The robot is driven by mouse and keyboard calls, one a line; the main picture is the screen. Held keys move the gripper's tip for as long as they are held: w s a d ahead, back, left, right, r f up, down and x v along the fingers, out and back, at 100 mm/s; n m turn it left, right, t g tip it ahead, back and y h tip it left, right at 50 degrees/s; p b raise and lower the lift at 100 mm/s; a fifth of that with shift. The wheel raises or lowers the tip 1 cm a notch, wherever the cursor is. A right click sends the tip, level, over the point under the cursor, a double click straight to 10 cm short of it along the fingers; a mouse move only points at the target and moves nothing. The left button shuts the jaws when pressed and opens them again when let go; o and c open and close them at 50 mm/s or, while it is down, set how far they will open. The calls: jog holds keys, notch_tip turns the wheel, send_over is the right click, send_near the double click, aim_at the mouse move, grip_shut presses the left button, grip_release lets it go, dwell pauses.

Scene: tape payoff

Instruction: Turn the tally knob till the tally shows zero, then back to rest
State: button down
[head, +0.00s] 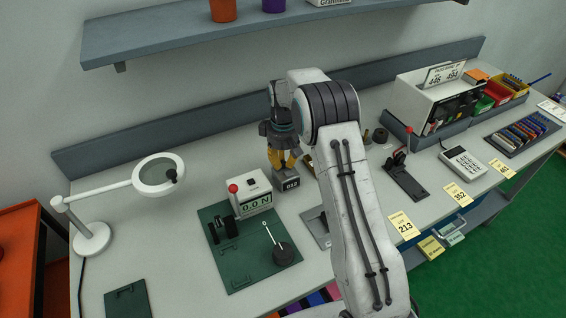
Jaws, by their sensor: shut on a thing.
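The tally (291,184) is a small dark box standing on the bench left of my arm. Its white label-like window shows small digits, perhaps 812 or 012; they are too small to read surely. My gripper (284,169) points down at the top of the tally, its yellow-and-dark fingers closed there. The tally knob is hidden between the fingers, which appear shut on it. The back and right side of the tally are partly hidden by my gripper and arm.
A magnifier lamp (158,174) stands farther left. A red-handled lever (404,170) and a calculator (463,163) are to the right. A shelf (180,40) hangs above.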

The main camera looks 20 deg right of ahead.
aim_at(283, 162)
jog(key=shift+f, duration=0.1)
jog(key=c, duration=1.2)
grip_release()
jog(key=shift+o, duration=0.2)
notch_tip(283, 162, up, 12)
